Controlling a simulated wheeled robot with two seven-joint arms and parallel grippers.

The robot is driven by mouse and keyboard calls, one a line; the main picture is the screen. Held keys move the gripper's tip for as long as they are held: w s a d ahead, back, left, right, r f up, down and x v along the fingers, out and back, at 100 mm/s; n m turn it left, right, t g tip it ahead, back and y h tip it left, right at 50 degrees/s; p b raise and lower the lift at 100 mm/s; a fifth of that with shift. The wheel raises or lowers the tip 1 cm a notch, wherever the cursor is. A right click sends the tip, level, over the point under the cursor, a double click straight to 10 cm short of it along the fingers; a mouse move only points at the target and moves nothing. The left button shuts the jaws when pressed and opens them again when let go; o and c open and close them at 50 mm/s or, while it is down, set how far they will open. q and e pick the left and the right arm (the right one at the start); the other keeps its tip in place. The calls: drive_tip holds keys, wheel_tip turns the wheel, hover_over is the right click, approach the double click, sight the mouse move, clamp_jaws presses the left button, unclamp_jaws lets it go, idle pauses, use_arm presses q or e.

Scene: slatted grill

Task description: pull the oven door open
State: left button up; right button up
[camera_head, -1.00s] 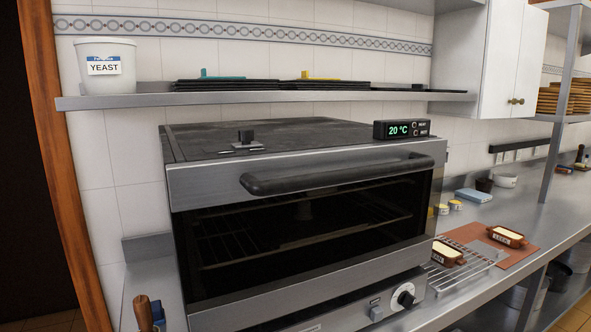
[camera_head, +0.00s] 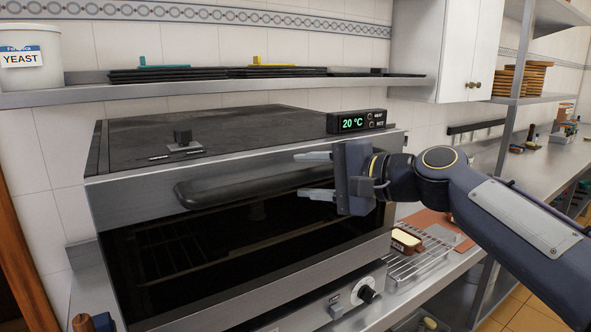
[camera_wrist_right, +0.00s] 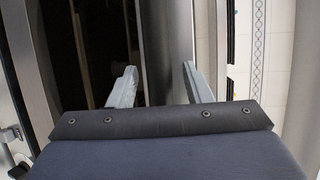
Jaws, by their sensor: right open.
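The oven (camera_head: 240,200) stands on the counter with its dark glass door (camera_head: 230,235) shut. A thick dark handle bar (camera_head: 235,187) runs across the top of the door. My right gripper (camera_head: 308,174) is open at the right part of the handle, one finger above the bar's level and one below. Whether the fingers touch the bar I cannot tell. In the right wrist view the two fingers (camera_wrist_right: 157,82) are spread apart in front of the oven front. My left gripper is not in view.
A temperature display (camera_head: 356,121) reading 20 °C sits on the oven's top right. A shelf (camera_head: 250,88) with dark trays runs above. A yeast tub (camera_head: 28,65) stands at left.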

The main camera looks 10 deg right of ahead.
drive_tip(key=shift+x, duration=1.2)
clamp_jaws()
